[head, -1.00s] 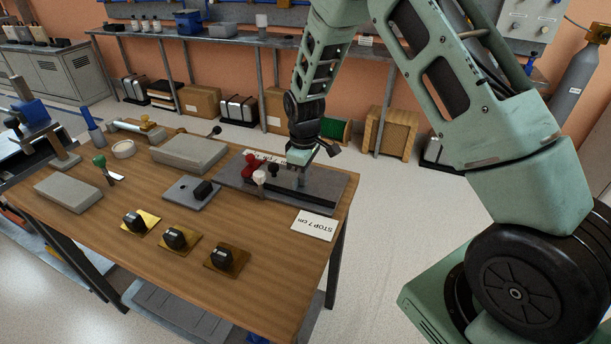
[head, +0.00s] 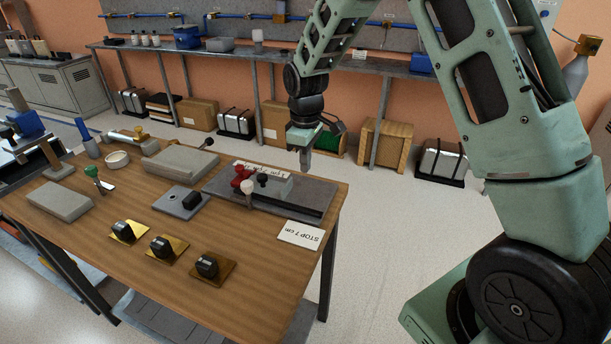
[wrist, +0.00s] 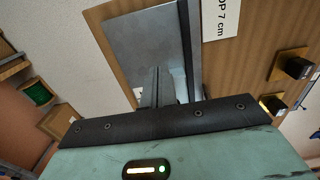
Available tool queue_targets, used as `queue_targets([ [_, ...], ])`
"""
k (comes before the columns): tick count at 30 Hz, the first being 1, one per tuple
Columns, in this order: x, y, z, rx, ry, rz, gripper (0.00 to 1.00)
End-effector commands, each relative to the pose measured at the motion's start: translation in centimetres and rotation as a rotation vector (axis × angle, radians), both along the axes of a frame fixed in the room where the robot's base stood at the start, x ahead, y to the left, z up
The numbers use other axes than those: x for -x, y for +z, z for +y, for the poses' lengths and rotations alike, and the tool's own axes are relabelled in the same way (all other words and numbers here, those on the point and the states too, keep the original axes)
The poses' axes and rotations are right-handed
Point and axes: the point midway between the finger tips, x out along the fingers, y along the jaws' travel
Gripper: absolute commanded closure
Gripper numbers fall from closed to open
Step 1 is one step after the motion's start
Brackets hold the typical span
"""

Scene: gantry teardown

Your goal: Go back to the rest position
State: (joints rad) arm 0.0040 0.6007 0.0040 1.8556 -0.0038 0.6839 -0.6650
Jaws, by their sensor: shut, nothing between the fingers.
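My gripper (head: 305,160) is shut and empty in the head view. It hangs in the air above the back right part of the wooden table, over or just behind the grey plate fixture (head: 310,195), apart from it. In the wrist view, the closed fingers (wrist: 160,88) point at the grey plate (wrist: 145,45). The fixture carries a block with red, white and black knobs (head: 262,181) in the head view. A card reading STOP 7 cm (head: 300,235) lies in front of the fixture.
The wooden table (head: 110,245) also bears several black knobs on brass plates (head: 207,266), grey blocks (head: 180,162) and a small plate with a black block (head: 181,201). A back bench (head: 230,48) has boxes beneath it. Open floor (head: 400,230) lies right of the table.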

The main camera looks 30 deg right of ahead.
Motion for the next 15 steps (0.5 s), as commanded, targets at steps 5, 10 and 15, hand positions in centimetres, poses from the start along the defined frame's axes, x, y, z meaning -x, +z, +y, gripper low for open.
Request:
queue_targets([
  [5,0.0,1.0,0.0,0.000,0.000,0.000,1.00],
  [10,0.1,1.2,0.2,-0.001,0.000,0.001,1.00],
  [15,2.9,3.3,4.8,-0.032,0.005,-0.004,1.00],
])
